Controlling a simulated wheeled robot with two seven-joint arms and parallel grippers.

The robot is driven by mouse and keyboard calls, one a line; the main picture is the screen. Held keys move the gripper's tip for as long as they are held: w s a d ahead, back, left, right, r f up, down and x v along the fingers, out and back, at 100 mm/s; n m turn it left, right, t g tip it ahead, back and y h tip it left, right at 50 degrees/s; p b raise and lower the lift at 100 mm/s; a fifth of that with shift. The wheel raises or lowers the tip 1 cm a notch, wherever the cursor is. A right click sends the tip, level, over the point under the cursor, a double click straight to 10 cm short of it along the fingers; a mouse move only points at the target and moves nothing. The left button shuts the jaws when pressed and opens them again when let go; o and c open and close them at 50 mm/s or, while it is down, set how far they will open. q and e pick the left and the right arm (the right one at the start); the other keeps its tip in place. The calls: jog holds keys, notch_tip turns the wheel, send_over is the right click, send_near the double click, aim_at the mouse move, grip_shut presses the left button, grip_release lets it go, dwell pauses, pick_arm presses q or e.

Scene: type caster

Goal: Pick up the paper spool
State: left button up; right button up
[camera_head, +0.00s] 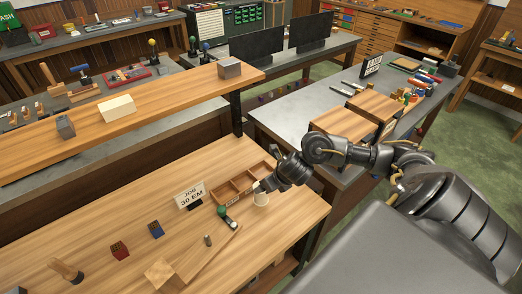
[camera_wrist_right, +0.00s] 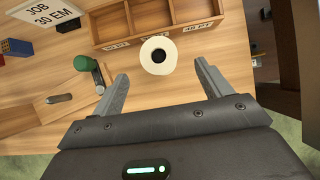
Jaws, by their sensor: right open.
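The paper spool (camera_wrist_right: 159,56) is a white roll with a dark centre hole. In the right wrist view it stands on the wooden bench, just in front of the compartment tray, ahead of and between my fingers. In the head view the spool (camera_head: 261,198) shows below my right gripper (camera_head: 268,186). My right gripper (camera_wrist_right: 163,88) is open, with nothing between its fingers in the right wrist view. Whether the fingers reach down beside the spool is hard to tell. My left gripper is not in view.
A wooden compartment tray (camera_wrist_right: 126,42) is directly behind the spool. The sign (camera_head: 190,195), red block (camera_head: 120,250) and blue block (camera_head: 156,230) sit farther left. An upper shelf (camera_head: 165,103) overhangs the bench's back.

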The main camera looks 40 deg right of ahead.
jog(key=b+x, duration=0.1)
jog(key=x, duration=0.4)
jog(key=shift+f, duration=0.15)
jog(key=shift+x, duration=2.65)
jog(key=shift+s+a, duration=0.15)
jog(key=shift+a, duration=0.05)
jog(key=c, duration=1.1)
jog(key=shift+o, duration=0.2)
notch_tip(320, 180, up, 10)
jog(key=p, duration=0.1)
jog(key=shift+p, duration=0.35)
jog(key=shift+f, duration=0.1)
